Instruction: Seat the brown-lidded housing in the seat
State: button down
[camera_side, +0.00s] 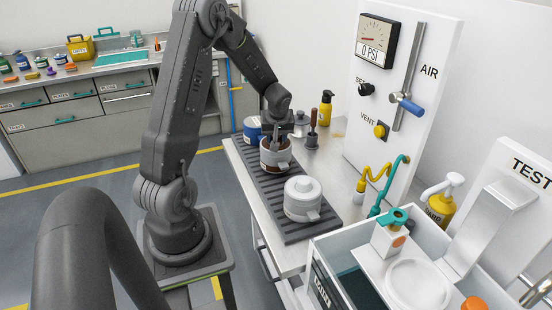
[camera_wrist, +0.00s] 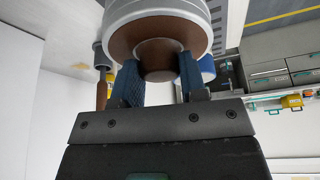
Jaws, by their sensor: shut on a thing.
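The brown-lidded housing (camera_side: 268,160), a pale grey cylinder with a brown top, is at the dark ribbed strip on the bench in the side view. My gripper (camera_side: 279,138) comes down on it from above. In the wrist view the two blue-padded fingers of my gripper (camera_wrist: 158,75) are shut on the brown knob of the housing's lid (camera_wrist: 158,52). The side view does not settle whether the housing rests on the strip or is slightly lifted. I cannot tell which thing is the seat; a round white ring-like part (camera_side: 418,282) lies in the test basin at the lower right.
A white-lidded housing (camera_side: 303,198) stands nearer on the ribbed strip (camera_side: 310,230), and a blue one (camera_side: 252,130) stands behind. A brown-handled tool (camera_side: 313,122) and yellow bottle (camera_side: 325,108) are close by. The AIR panel (camera_side: 365,160) rises to the right.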

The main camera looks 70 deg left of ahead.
jog(key=shift+r, duration=1.65)
